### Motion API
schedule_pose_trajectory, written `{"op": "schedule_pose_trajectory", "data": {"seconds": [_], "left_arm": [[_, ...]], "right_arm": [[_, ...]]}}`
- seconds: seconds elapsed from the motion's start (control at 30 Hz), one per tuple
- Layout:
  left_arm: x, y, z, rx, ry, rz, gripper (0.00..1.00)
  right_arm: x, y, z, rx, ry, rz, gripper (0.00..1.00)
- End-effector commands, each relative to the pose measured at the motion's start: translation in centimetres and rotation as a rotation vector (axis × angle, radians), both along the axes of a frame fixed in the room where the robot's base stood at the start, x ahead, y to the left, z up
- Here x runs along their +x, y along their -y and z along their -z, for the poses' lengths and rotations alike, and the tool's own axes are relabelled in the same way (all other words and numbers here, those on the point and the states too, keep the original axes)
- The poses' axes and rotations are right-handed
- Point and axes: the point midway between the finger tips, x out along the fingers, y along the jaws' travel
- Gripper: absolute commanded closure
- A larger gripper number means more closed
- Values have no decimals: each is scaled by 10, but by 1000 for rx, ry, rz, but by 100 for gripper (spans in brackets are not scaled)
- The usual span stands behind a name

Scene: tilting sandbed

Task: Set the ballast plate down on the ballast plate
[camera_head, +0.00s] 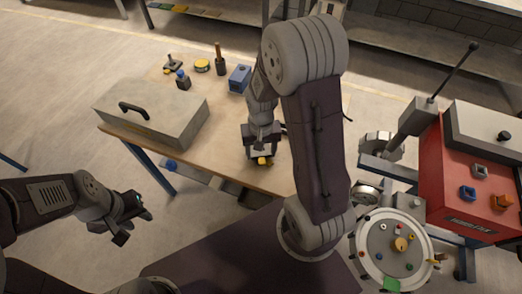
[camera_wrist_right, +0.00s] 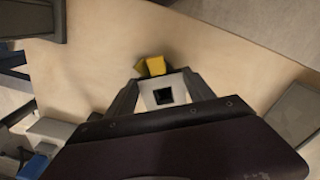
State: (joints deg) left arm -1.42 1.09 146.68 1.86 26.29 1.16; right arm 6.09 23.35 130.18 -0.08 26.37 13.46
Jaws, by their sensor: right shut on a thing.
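My right gripper (camera_head: 262,156) is low over the wooden table. It is shut on a pale grey block or plate with a dark square hole (camera_wrist_right: 163,93), seen between the fingers in the right wrist view. A small yellow piece (camera_wrist_right: 152,67) shows just beyond the held plate; yellow also shows under the gripper in the head view (camera_head: 263,161). I cannot tell whether the plate touches the yellow piece, nor whether that is the other ballast plate. My left gripper (camera_head: 135,226) is open and empty, off the table at the left.
A grey case (camera_head: 165,118) with a black handle is on the table's left. Several small items, including a blue block (camera_head: 239,79) and a yellow disc (camera_head: 202,65), stand at the back. A red machine (camera_head: 465,175) and round plate (camera_head: 375,249) are at right.

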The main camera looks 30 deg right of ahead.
Motion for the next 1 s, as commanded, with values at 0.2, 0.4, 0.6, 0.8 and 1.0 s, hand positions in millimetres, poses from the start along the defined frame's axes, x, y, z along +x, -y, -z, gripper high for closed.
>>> {"op": "schedule_pose_trajectory", "data": {"seconds": [0.2, 0.4, 0.6, 0.8, 1.0], "left_arm": [[0, 0, 1, 0, 0, 0, 64], [0, 0, 2, 0, 0, 0, 64], [0, 0, 1, 0, 0, 0, 64], [0, 0, 1, 0, 0, 0, 64], [0, 0, 1, 0, 0, 0, 64]], "right_arm": [[0, 0, 2, 0, 1, 0, 80], [1, 0, 5, 0, 1, 0, 80], [1, 0, 5, 0, 1, 0, 80], [0, 0, 8, 0, 1, 0, 80], [0, 0, 9, 0, 1, 0, 80]]}}
